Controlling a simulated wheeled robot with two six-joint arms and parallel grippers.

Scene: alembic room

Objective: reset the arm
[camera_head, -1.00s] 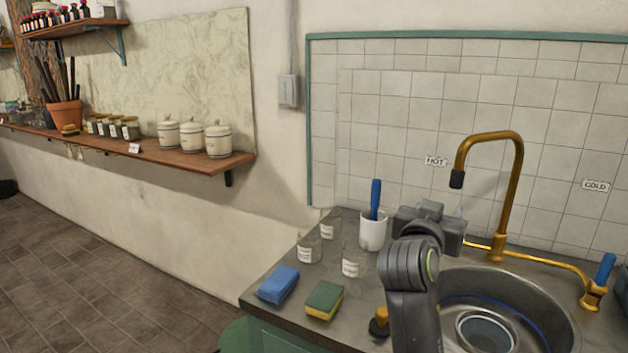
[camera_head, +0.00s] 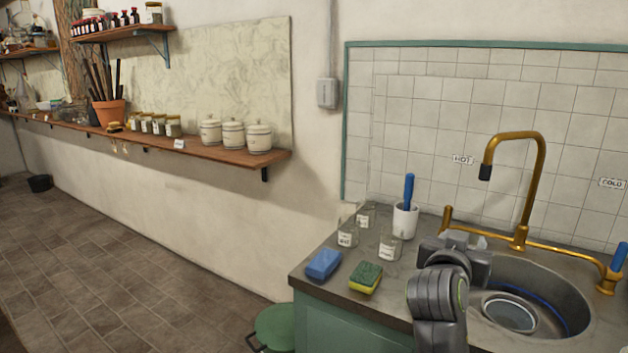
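One arm of mine rises from the bottom edge right of centre, which I take to be my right arm. Its dark grey gripper (camera_head: 458,252) is above the counter at the sink's left rim, in front of the brass tap's left side. The gripper points away from me, so its fingers are mostly hidden by its own body. A small pale patch shows beside it, and I cannot tell whether it is a fingertip. I see nothing clearly held. My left gripper is not in view.
Near the gripper stand a white cup (camera_head: 404,221) with a blue-handled tool, several labelled glass jars (camera_head: 389,248), a blue sponge (camera_head: 323,264) and a green-yellow sponge (camera_head: 366,277). The brass tap (camera_head: 522,190) rises behind the sink (camera_head: 575,305), which holds a round dish (camera_head: 509,312).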

